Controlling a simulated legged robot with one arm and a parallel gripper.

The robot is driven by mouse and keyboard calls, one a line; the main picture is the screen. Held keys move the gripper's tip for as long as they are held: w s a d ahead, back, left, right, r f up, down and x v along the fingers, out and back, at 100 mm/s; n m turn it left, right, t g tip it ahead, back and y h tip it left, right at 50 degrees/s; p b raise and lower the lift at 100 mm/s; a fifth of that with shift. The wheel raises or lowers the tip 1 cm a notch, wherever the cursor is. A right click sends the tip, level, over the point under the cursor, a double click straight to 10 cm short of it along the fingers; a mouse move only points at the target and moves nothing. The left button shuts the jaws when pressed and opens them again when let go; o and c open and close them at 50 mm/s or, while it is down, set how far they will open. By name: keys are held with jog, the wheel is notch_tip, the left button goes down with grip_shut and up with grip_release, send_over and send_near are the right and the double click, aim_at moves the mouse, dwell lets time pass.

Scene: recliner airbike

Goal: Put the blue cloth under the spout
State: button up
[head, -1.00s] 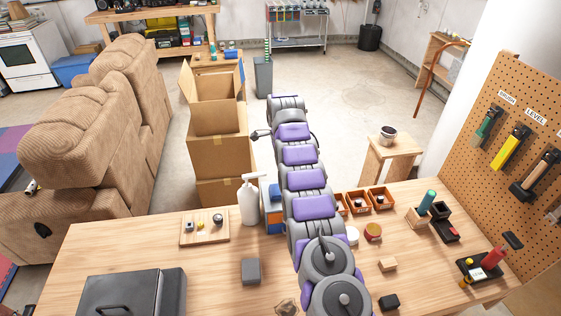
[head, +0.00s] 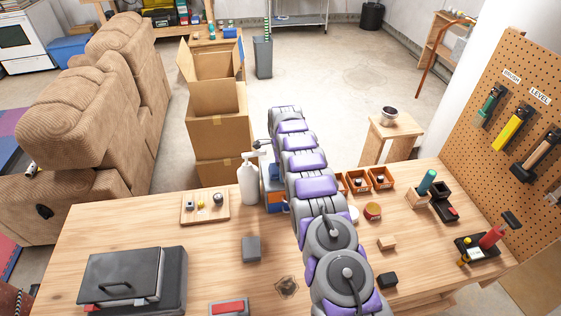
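I cannot make out a blue cloth for certain. A small blue item (head: 230,33) lies on the wooden bench at the back, too small to identify. A white pump bottle (head: 249,179) with a spout at its top stands upright on the near table, left of my arm. My purple and grey arm reaches away from me over the table, past its far edge. I cannot make out my gripper or its fingers; the far end of the arm covers that area.
The wooden table (head: 110,232) holds a black lidded case (head: 125,278), a small tray (head: 204,207), orange bins (head: 380,179) and tool holders. Cardboard boxes (head: 219,134) and a brown recliner (head: 100,105) stand beyond it. A stool (head: 390,135) is right of clear floor.

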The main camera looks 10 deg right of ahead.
jog(key=shift+f, duration=0.15)
jog(key=shift+c, duration=0.5)
jog(key=c, duration=0.9)
